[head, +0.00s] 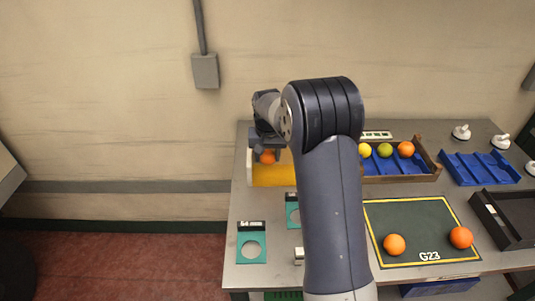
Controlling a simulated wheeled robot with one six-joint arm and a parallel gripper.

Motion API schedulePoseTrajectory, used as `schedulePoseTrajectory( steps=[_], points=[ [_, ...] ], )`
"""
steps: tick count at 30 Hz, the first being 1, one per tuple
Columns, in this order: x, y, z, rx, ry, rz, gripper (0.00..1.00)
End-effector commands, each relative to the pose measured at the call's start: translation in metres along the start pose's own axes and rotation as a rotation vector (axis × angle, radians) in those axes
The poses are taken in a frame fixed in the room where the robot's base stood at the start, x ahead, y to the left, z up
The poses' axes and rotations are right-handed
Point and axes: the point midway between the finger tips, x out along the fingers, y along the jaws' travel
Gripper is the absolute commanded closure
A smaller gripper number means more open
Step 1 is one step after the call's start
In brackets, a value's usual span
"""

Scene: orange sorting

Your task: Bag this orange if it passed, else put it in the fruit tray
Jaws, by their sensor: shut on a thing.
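My gripper (267,148) is at the left back of the table, shut on an orange (268,158). It holds the orange over or at a yellow-fronted container (273,176) with a pale left side. I cannot tell whether the orange touches the container or whether this is the bag. A wooden tray (430,171) with a blue liner stands behind and right of my arm. It holds a yellow fruit (364,150), a green fruit (385,150) and an orange (406,149). My arm hides part of it.
Two oranges (394,244) (461,237) lie on a dark mat (420,218) marked G23. A teal ring plate (252,244) is at the front left; another (292,212) is partly hidden by my arm. A blue tray (472,171) and black tray (505,219) stand right.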

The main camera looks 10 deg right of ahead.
Motion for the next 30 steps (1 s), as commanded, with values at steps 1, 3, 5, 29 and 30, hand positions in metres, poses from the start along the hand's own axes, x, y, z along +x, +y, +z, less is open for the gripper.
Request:
schedulePoseTrajectory(
  steps=[1, 3, 5, 29, 30],
  points=[
    [0.003, 0.0, 0.001, 0.0, 0.0, 0.0, 0.77],
    [0.005, 0.0, 0.001, 0.0, 0.0, 0.0, 0.77],
    [0.007, 0.0, 0.001, 0.0, 0.0, 0.0, 0.77],
    [0.024, 0.0, 0.004, 0.0, 0.0, 0.0, 0.77],
    [0.024, 0.0, 0.004, 0.0, 0.0, 0.0, 0.77]
  ],
)
